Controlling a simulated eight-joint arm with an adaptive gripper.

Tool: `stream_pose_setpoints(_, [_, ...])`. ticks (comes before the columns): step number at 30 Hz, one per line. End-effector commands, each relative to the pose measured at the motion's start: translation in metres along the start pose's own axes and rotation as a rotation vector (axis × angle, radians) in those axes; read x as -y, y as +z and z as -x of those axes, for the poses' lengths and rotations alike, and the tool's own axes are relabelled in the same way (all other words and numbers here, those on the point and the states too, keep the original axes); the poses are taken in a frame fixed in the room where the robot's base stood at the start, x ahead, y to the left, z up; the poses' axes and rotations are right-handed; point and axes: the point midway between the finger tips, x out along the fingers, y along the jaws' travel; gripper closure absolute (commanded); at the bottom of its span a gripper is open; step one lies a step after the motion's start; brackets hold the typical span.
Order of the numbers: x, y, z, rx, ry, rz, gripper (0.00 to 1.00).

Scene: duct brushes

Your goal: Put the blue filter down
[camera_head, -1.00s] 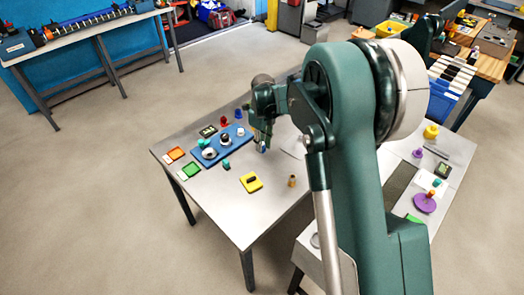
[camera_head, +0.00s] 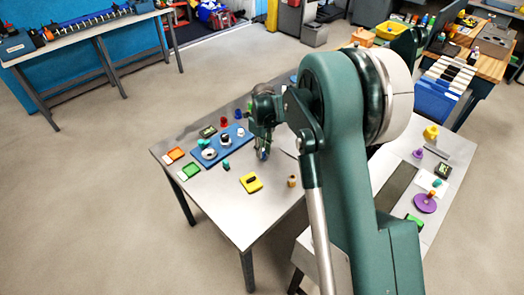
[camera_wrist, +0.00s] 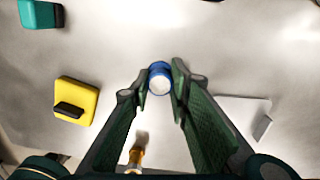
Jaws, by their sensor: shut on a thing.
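The blue filter (camera_wrist: 160,69) shows in the wrist view as a small round blue piece with a pale, whitish end. It sits between the fingertips of my gripper (camera_wrist: 160,82), which is shut on it. In the head view my gripper (camera_head: 263,153) hangs over the metal table (camera_head: 240,215), right of the blue board, with a bit of blue at its tips. I cannot tell whether the filter touches the table.
A yellow block (camera_head: 251,183) with a dark top and a small brown cylinder (camera_head: 292,181) stand nearby. A blue board (camera_head: 210,152) with several parts lies to the left, beside orange (camera_head: 175,154) and green trays (camera_head: 189,171). The table front is clear.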

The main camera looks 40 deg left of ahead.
Motion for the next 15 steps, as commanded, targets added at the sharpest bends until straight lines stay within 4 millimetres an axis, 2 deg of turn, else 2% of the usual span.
stream_pose_setpoints(6, [0.0001,0.0000,-0.0038,0.000,0.000,0.000,0.91])
stream_pose_setpoints(7, [0.0001,0.0000,-0.0034,0.000,0.000,0.000,0.78])
stream_pose_setpoints(10, [0.0001,0.0000,-0.0029,0.000,0.000,0.000,0.66])
stream_pose_setpoints(15, [0.0001,0.0000,-0.0028,0.000,0.000,0.000,0.66])
